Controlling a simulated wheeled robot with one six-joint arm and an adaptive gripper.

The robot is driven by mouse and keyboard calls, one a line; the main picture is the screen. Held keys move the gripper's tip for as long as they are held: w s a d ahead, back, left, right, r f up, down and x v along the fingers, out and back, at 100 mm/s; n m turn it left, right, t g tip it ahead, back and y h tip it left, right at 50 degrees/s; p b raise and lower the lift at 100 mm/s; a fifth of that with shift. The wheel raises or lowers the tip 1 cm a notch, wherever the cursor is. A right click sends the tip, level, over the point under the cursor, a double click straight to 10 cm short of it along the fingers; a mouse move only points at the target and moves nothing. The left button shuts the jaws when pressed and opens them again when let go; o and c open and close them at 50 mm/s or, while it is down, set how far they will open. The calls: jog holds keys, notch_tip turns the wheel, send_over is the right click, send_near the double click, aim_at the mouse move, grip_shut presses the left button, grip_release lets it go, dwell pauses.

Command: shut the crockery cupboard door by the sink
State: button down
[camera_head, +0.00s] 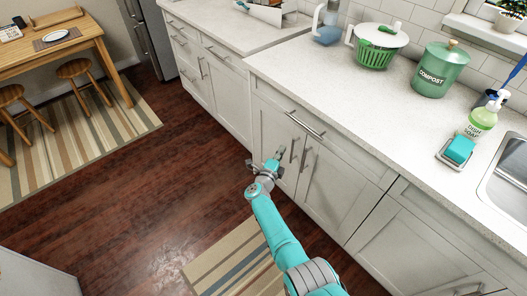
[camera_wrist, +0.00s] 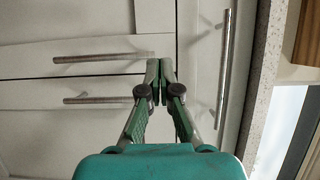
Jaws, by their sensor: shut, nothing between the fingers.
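The cupboard by the sink has a left door (camera_head: 268,122) and a right door (camera_head: 330,190) under one wide drawer. Both doors look flush, or nearly so, with the cupboard front; a small gap is hard to rule out. Their bar handles stand side by side at the middle seam; in the wrist view they are an upper handle (camera_wrist: 98,58) and a lower handle (camera_wrist: 98,100). My gripper (camera_head: 277,156) is in front of the doors near these handles. In the wrist view my gripper (camera_wrist: 160,68) has its fingers together and empty, close to the seam. Contact cannot be told.
The drawer handle (camera_wrist: 225,68) and counter edge (camera_wrist: 258,90) lie right in the wrist view. The sink (camera_head: 507,180) is at the right. A compost bin (camera_head: 440,72) and green colander (camera_head: 376,54) stand on the counter. Clear wooden floor (camera_head: 150,200) lies left of my arm.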

jog(key=w+a, duration=0.1)
jog(key=a, duration=0.5)
jog(key=shift+a, duration=0.2)
jog(key=s+d+f+n+t+y, duration=0.1)
jog(key=s+d+f+n+y, duration=0.15)
jog(key=s+f, duration=0.45)
jog(key=s+d+f+n+t+y, duration=0.1)
jog(key=s+d+f+n, duration=0.3)
jog(key=s, duration=0.5)
jog(key=s+d+n+y, duration=0.35)
jog(key=s+n, duration=0.25)
jog(key=s, duration=1.3)
jog(key=s+d+r+n, duration=0.2)
jog(key=s+r+n, duration=0.25)
jog(key=s, duration=0.75)
jog(key=s+r+n+g+y, duration=0.1)
jog(key=s+r+n, duration=0.2)
jog(key=s+r, duration=0.6)
jog(key=s+r+n+g, duration=0.2)
jog(key=s+r, duration=0.8)
jog(key=r, duration=0.5)
jog(key=shift+r+n+y, duration=0.2)
jog(key=shift+n+y, duration=0.2)
jog(key=shift+n, duration=0.5)
